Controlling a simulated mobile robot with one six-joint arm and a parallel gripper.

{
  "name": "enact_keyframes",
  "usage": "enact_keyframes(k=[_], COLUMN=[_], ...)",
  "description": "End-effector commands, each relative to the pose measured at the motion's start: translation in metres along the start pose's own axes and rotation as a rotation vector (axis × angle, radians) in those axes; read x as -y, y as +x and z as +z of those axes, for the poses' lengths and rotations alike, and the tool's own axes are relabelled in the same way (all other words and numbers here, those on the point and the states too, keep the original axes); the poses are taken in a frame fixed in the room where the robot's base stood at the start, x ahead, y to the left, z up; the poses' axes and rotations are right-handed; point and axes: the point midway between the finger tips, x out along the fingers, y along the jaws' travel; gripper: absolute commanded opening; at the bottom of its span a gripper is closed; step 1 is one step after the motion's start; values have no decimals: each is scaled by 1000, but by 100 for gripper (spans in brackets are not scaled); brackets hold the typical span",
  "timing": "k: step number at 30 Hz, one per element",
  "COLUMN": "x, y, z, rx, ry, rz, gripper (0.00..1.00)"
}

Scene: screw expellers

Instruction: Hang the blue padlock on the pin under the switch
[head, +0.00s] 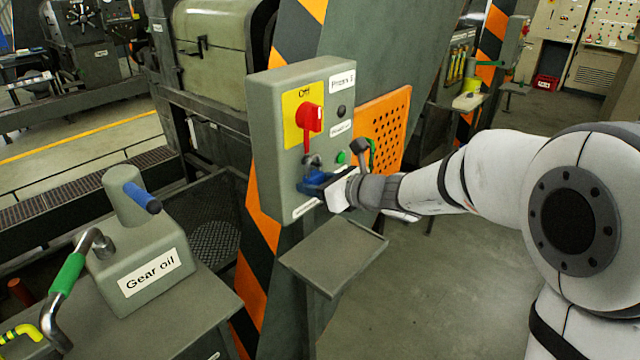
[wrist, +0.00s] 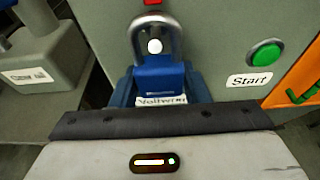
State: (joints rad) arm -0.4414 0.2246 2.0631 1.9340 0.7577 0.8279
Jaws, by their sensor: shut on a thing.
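The blue padlock (wrist: 160,72) is upright between the fingers of my gripper (wrist: 160,88), which is shut on its body. Its grey shackle points up in front of the box face. The light round end of the pin (wrist: 155,46) shows inside the shackle loop in the wrist view; I cannot tell how far the shackle is over it. In the head view my gripper (head: 322,184) is at the lower front of the control box, largely hiding the padlock. The red switch (head: 308,120) on its yellow plate is above; its lower tip (wrist: 152,2) shows in the wrist view.
The grey control box (head: 272,100) carries a green start button (wrist: 265,53) right of the padlock. A small grey shelf (head: 335,255) is below my gripper. An orange perforated panel (head: 385,125) is to the right. A gear oil unit (head: 140,255) stands at left.

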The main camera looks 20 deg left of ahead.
Motion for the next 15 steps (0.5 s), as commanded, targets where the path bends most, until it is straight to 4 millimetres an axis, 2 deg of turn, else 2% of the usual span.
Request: enact_keyframes(k=[9,10,15], x=[-2,-2,-2], y=[2,2,3], z=[-4,-4,-4], rx=[-7,-7,-8], ry=[1,1,1], rz=[3,4,5], gripper=[22,43,57])
